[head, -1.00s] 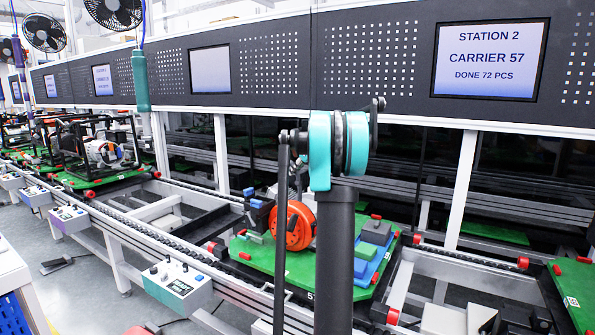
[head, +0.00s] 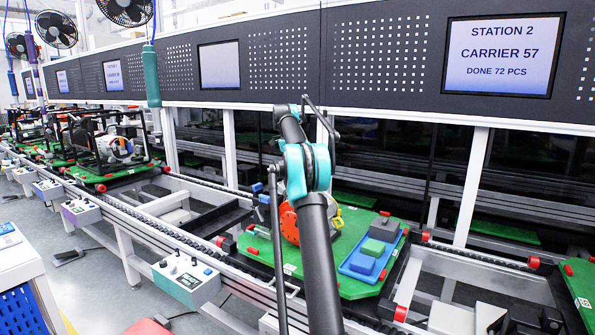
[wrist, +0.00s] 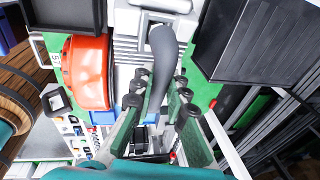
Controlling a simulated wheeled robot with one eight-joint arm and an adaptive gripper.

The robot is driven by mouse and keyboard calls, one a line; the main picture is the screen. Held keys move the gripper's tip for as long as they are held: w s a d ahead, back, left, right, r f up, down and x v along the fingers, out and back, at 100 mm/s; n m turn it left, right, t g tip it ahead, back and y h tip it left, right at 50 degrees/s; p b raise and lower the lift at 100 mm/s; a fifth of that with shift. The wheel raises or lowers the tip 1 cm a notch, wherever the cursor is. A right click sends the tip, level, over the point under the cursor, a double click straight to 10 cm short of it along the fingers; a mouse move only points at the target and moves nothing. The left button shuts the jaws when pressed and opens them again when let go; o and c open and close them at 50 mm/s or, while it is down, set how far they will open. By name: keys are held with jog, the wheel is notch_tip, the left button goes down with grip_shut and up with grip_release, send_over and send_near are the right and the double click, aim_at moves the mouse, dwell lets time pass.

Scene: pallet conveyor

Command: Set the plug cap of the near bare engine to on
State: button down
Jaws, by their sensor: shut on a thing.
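The near bare engine stands on a green carrier pallet (head: 262,246) in the head view, with its round orange-red starter cover (head: 289,222) partly hidden by my arm. The cover (wrist: 88,72) also shows at the left in the wrist view, beside pale grey engine parts (wrist: 150,22). My gripper (wrist: 156,100) has its green fingers over the engine, shut on a dark grey curved piece, apparently the plug cap (wrist: 163,48). The piece rises between the fingers and bends at its upper end. I cannot tell whether it sits on the plug. In the head view my gripper is hidden.
A blue tray (head: 376,259) with grey, blue and green blocks lies right of the engine on the same pallet. A black box (wrist: 255,38) is close to the fingers' right in the wrist view. A control box (head: 186,278) fronts the conveyor. Another framed engine (head: 112,146) stands farther left.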

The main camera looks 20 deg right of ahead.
jog(key=shift+w+f+g+h, duration=0.15)
jog(key=shift+f+g+h, duration=0.35)
jog(key=shift+g, duration=0.2)
jog(key=c, duration=1.5)
grip_release()
